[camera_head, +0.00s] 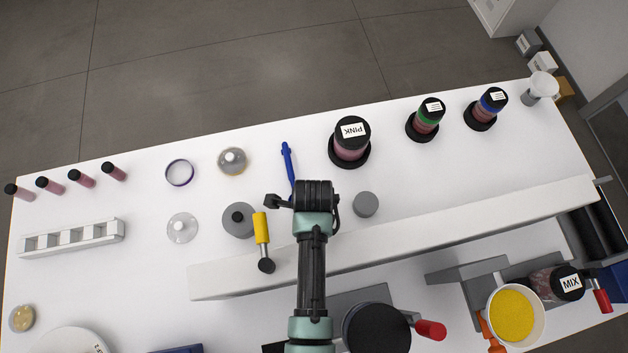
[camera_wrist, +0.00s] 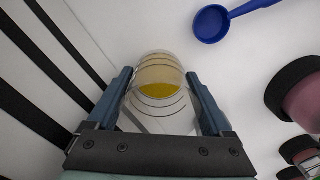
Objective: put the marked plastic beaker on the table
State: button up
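The clear plastic beaker (camera_wrist: 158,98) shows in the wrist view, with dark graduation lines on its wall and something yellow inside. My gripper (camera_wrist: 160,75) has one blue finger on each side of it, and both appear to press on its wall. In the head view my wrist covers the fingers and the beaker. I cannot tell whether the beaker's base touches anything. The white table (camera_head: 130,285) lies below, and part of its surface shows around my gripper.
A blue scoop (camera_head: 287,158) lies just behind my gripper, with the pink-labelled jar (camera_head: 350,153) to the right. A grey lidded pot (camera_head: 238,221), a yellow-handled tool (camera_head: 261,229) and a glass vessel (camera_head: 232,161) are left. A long white raised ledge (camera_head: 440,228) crosses the table. Clear table lies far left of centre.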

jog(key=shift+o, duration=0.5)
jog(key=shift+d, duration=0.1)
